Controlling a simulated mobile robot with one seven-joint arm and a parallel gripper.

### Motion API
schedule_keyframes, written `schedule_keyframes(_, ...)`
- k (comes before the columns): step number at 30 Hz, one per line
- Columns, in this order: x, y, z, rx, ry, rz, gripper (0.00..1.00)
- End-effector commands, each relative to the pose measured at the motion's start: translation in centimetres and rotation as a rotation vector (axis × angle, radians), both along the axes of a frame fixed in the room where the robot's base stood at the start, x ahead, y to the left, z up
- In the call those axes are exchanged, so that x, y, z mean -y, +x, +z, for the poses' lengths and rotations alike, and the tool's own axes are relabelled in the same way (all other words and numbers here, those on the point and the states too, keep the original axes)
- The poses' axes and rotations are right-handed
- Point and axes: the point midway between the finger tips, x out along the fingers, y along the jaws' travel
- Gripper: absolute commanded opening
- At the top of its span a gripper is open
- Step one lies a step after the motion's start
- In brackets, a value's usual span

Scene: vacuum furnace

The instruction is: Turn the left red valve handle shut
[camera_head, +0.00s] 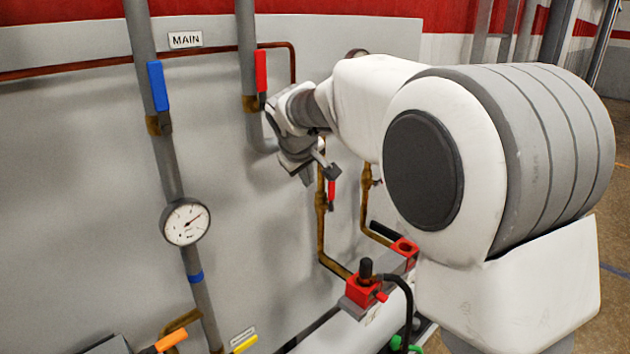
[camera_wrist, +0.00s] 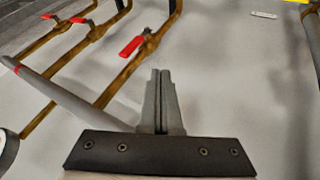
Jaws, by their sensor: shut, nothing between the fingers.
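In the head view a red valve handle (camera_head: 261,71) hangs on a grey vertical pipe, up and left of my gripper (camera_head: 330,168). A smaller red handle (camera_head: 331,194) on a brass pipe shows just below my gripper. In the wrist view three red handles sit on brass pipes: the nearest (camera_wrist: 131,46) is up and left of my fingertips, another (camera_wrist: 79,20) and a third (camera_wrist: 47,16) are farther left. My gripper (camera_wrist: 160,72) is shut and empty there, apart from these handles. My arm hides part of the right-hand piping in the head view.
A blue handle (camera_head: 157,86) is on the pipe under the MAIN sign (camera_head: 185,39). A round gauge (camera_head: 185,222) hangs below it. Red fittings (camera_head: 363,290) and a black cable stand low in front of the panel. A grey pipe (camera_wrist: 75,98) runs left of my fingers.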

Motion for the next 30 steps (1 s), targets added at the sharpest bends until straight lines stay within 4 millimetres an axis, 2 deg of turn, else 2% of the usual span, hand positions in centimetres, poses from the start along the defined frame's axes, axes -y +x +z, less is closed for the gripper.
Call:
schedule_keyframes(13, 0.7, 5.3, -7.2, -0.004, -0.002, -0.002, 0.00)
schedule_keyframes(15, 1.7, 6.3, -6.8, 0.001, 0.000, -0.005, 0.00)
schedule_keyframes(21, 3.2, 7.8, -6.9, -0.001, 0.000, -0.003, 0.00)
schedule_keyframes(30, 3.4, 8.1, -7.0, 0.000, 0.001, -0.001, 0.00)
